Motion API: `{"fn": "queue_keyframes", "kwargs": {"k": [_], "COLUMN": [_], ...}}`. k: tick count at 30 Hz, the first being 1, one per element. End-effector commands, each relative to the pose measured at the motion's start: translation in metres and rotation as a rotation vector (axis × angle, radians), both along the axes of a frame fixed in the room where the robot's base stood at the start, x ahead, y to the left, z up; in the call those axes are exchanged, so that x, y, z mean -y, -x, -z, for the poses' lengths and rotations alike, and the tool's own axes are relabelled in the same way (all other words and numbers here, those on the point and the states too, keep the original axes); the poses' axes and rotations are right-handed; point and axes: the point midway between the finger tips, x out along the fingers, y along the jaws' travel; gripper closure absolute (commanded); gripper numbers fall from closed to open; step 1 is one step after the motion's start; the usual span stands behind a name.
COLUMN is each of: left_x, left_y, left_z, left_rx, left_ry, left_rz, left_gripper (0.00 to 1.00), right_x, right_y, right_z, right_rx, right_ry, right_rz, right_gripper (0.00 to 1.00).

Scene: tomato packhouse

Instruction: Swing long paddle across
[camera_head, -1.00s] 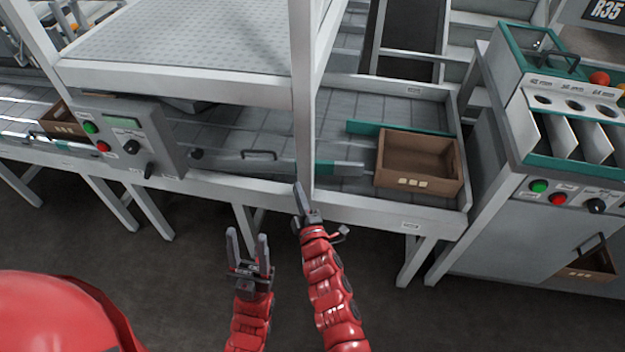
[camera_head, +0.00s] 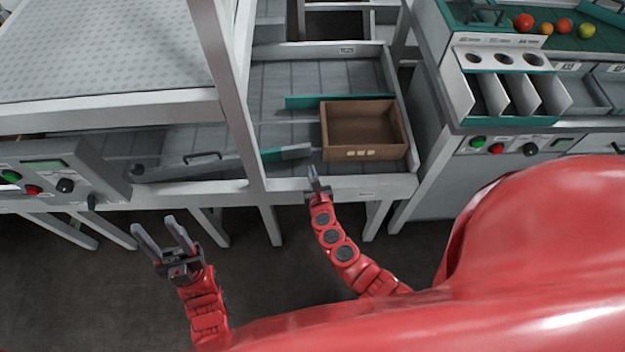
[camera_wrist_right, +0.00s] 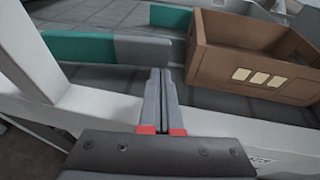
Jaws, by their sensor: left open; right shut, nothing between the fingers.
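The long paddle (camera_head: 230,162) is a grey bar with a black handle (camera_head: 202,156), a teal band and a grey tip. It lies along the front of the grey conveyor bed (camera_head: 290,75), its left end at a pivot and its tip just left of a brown crate (camera_head: 363,154). My right gripper (camera_head: 314,178) is shut and empty at the front rail, right of the upright post. In the right wrist view its fingertips (camera_wrist_right: 161,75) appear close to the paddle's grey tip (camera_wrist_right: 142,50); I cannot tell whether they touch. My left gripper (camera_head: 160,232) is open and empty, in front of the conveyor.
A white upright post (camera_head: 228,85) crosses in front of the paddle. A second teal strip (camera_head: 340,101) lies behind the crate. A control box (camera_head: 62,176) is at left. A sorting station (camera_head: 500,60) with fruit stands at right. Bare floor lies in front.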

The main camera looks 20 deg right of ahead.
Motion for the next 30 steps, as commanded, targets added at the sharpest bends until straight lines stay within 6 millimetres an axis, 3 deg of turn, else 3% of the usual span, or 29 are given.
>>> {"fn": "queue_keyframes", "kwargs": {"k": [5,10,27,30], "left_x": [0.000,0.000,0.000,0.000], "left_y": [0.000,0.000,0.000,0.000], "left_z": [0.014,0.016,0.018,0.024], "left_rx": [0.000,0.000,0.000,0.000], "left_ry": [0.000,0.000,0.000,0.000], "left_rz": [0.000,0.000,0.000,0.000], "left_gripper": [0.50,0.50,0.50,0.50], "right_x": [0.005,0.008,0.009,0.010], "right_y": [-0.036,-0.059,-0.070,-0.081], "right_z": [0.013,0.010,0.011,0.013], "right_rx": [0.000,0.002,-0.003,0.000], "right_ry": [-0.003,-0.003,-0.003,-0.001], "right_rz": [0.002,0.000,-0.002,-0.004], "right_gripper": [1.00,1.00,1.00,1.00]}}
